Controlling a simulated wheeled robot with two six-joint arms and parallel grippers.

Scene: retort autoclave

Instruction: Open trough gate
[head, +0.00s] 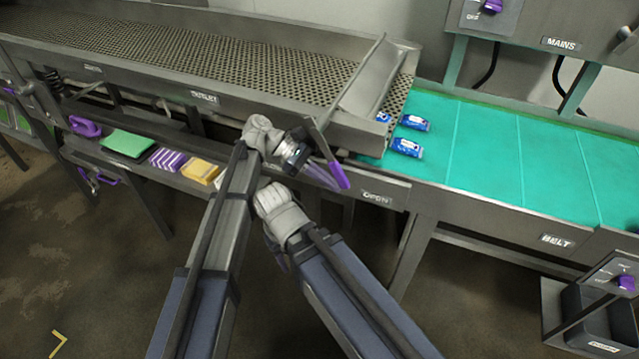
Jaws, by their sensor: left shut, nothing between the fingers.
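The trough gate (364,75) is a grey metal bar lying slantwise across the right end of the perforated trough (230,60). A lever with a purple grip (339,176) hangs at the trough's front wall, left of the OPEN label (376,198). My left gripper (308,158) is at the front wall, just left of the lever. It is shut and empty; I cannot tell whether it touches the lever. My right arm reaches in below it, but its fingers do not show. Blue-and-white packs (407,147) lie at the trough's outlet, right of the gate.
A green belt (530,165) runs right from the trough and is mostly clear. Under the trough, a shelf holds a green cloth (127,143), a striped item (168,159) and a yellow sponge (200,170). A MAINS panel (560,43) stands behind; a control box (610,285) is at lower right.

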